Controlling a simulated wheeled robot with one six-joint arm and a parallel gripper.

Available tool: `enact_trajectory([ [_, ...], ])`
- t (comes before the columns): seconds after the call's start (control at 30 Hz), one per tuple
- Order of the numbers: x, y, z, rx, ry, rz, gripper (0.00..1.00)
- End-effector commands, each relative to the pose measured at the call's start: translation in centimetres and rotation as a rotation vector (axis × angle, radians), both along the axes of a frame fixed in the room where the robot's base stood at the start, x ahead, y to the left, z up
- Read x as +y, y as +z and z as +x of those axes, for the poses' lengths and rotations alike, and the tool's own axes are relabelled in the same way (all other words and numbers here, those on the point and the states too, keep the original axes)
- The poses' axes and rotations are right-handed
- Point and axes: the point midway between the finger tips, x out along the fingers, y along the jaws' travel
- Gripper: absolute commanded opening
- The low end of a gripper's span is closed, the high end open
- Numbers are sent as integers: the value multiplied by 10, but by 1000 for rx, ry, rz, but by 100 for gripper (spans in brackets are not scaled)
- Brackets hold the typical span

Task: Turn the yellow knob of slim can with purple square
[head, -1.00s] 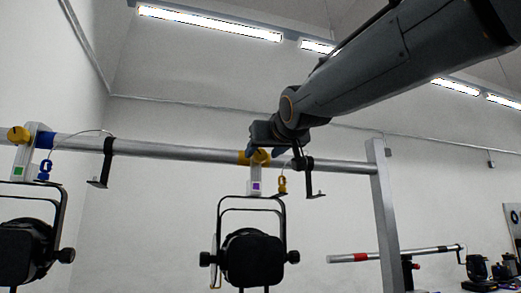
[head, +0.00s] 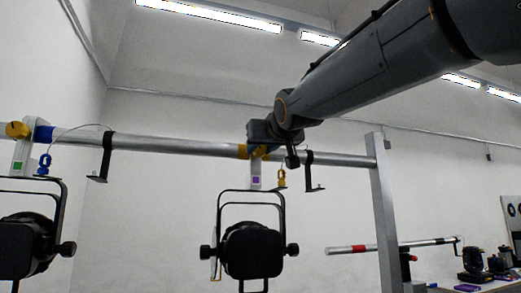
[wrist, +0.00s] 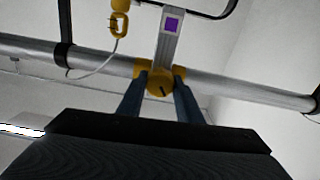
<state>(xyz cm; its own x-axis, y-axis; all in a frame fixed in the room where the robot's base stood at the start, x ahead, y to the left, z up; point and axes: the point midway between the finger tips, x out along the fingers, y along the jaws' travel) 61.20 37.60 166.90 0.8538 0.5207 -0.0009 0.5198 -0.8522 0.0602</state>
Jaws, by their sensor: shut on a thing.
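The slim can with the purple square (head: 252,250) hangs from the horizontal bar by a pale clamp that bears the purple square (head: 256,180). In the wrist view the purple square (wrist: 171,25) shows on the clamp above the yellow knob (wrist: 159,84), which has a dark line on its face. My gripper (wrist: 161,82) is shut on the yellow knob, one finger on each side. In the head view my gripper (head: 262,150) covers most of the knob.
The bar (head: 180,145) runs to a grey post (head: 386,210) on the right. A second can (head: 28,245) with a green square and yellow knob (head: 17,129) hangs at left. Black brackets (head: 107,155) and a yellow safety clip (head: 281,178) hang near the bar.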

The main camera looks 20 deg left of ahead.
Motion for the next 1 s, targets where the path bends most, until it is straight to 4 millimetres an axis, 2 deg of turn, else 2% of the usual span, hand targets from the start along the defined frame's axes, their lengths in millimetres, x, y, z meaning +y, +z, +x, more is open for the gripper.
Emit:
enact_trajectory([
  [0.43,0,-1,0,181,4,300,10],
  [0.83,-1,1,0,202,4,334,10],
  [0.87,-1,1,0,201,4,333,37],
  [0.93,-1,1,0,201,4,333,49],
  [1.0,-1,1,0,201,4,333,51],
])
